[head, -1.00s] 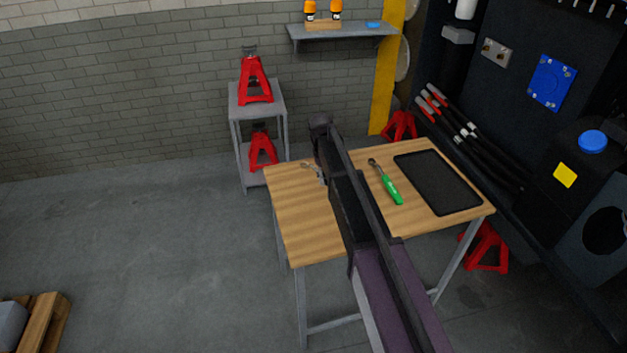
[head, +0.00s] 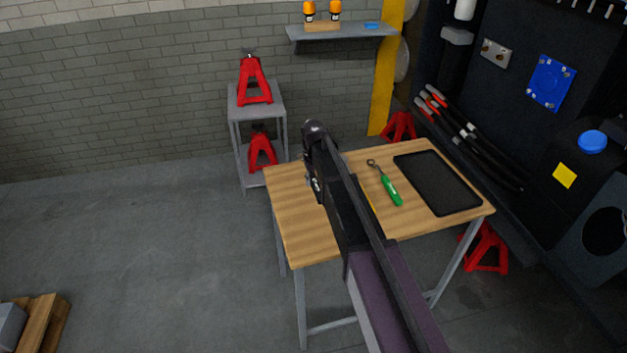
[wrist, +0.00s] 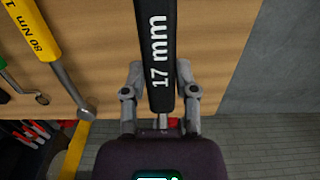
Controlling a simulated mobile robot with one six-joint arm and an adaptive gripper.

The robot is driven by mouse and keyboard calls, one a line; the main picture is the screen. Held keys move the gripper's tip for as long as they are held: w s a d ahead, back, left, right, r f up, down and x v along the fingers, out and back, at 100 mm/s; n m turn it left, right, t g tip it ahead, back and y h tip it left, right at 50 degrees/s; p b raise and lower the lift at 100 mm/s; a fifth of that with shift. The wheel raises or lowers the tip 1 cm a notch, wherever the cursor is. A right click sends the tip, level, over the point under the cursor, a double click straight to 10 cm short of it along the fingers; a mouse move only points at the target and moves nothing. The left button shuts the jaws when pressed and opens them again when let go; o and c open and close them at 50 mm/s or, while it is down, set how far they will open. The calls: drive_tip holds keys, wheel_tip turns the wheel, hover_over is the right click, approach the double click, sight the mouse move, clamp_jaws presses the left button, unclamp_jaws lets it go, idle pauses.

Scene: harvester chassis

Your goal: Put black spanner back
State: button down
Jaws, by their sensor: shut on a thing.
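The black spanner (wrist: 157,45), marked "17 mm", runs up the middle of the wrist view over the wooden table top. My gripper (wrist: 160,82) is shut on it, with one grey finger on each side of its handle. The far end of the spanner is cut off by the frame edge. In the head view my arm covers the spanner and most of the gripper. I cannot tell whether the spanner touches the table.
A yellow torque wrench (wrist: 38,30) marked "80 Nm" lies nearby. A green-handled tool (head: 391,190) and a black tray (head: 438,182) lie on the wooden table (head: 295,225). Red jack stands (head: 254,82) sit on a grey rack behind.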

sight(314, 204)
drive_tip(key=shift+f+b, duration=3.85)
drive_tip(key=shift+f, duration=0.1)
drive_tip(key=shift+c, duration=1.5)
unclamp_jaws()
